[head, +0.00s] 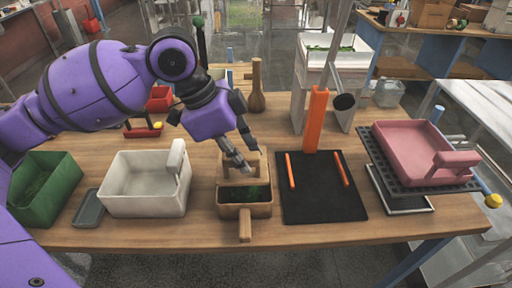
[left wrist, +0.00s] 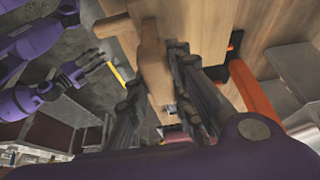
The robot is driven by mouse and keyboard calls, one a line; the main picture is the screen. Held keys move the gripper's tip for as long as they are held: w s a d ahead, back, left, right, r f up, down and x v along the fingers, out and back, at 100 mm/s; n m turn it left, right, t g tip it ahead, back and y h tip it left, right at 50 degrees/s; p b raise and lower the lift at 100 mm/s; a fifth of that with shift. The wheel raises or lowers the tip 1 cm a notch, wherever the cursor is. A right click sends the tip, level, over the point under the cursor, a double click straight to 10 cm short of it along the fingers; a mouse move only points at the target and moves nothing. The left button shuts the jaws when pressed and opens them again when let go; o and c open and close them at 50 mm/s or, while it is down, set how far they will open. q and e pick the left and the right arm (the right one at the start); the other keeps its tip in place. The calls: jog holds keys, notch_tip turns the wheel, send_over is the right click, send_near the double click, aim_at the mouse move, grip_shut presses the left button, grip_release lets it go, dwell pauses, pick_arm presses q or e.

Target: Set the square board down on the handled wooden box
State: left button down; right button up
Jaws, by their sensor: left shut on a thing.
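The handled wooden box (head: 260,209) stands near the table's front edge, its handle (head: 245,228) toward me and dark green matter inside. The square board (head: 259,166) is pale wood and shows at the box's far side, partly hidden by my gripper. My left gripper (head: 246,168) points down and is shut on the board. I cannot tell whether the board touches the box. In the left wrist view, brown wood (left wrist: 152,52) shows between my fingers (left wrist: 165,105). My right gripper (left wrist: 100,65) shows small in that view; its opening is unclear.
A white bin (head: 140,200) stands left of the box, with a green bin (head: 45,190) farther left. A black mat (head: 325,205) with orange strips and an orange post (head: 317,120) lies just right. A pink tray (head: 405,150) is at the far right.

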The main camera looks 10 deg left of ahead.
aim_at(238, 177)
pick_arm(q)
jog(key=shift+d, duration=0.15)
jog(key=shift+r+p, duration=0.1)
jog(key=shift+p, duration=0.2)
jog(key=shift+f, duration=2.8)
jog(key=shift+f+b, duration=0.4)
jog(key=shift+f, duration=1.45)
pick_arm(e)
jog(key=shift+s+d+f, duration=0.25)
jog(key=shift+s+d, duration=0.1)
jog(key=shift+s, duration=0.05)
pick_arm(q)
jog(key=c, duration=1.5)
grip_release()
jog(key=shift+o, duration=0.2)
pick_arm(e)
jog(key=shift+a, duration=0.2)
